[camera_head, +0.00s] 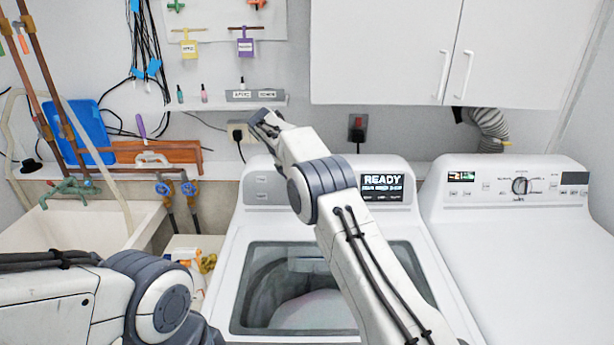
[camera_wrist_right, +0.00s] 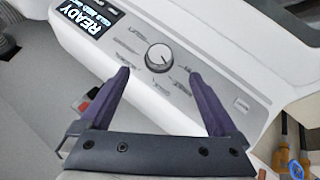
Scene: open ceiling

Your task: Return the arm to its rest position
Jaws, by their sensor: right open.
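The panel's round knob (camera_wrist_right: 159,58) shows beyond the fingertips. My left arm shows at the lower left of the head view, with its gripper out of frame.
The washer's display (camera_head: 382,187) reads READY. A second white machine (camera_head: 520,250) stands at the right. A wall outlet (camera_head: 238,131) is close to the right gripper. White cabinets (camera_head: 400,45) hang above. A sink (camera_head: 80,225), pipes and blue valves (camera_head: 188,188) are at the left.

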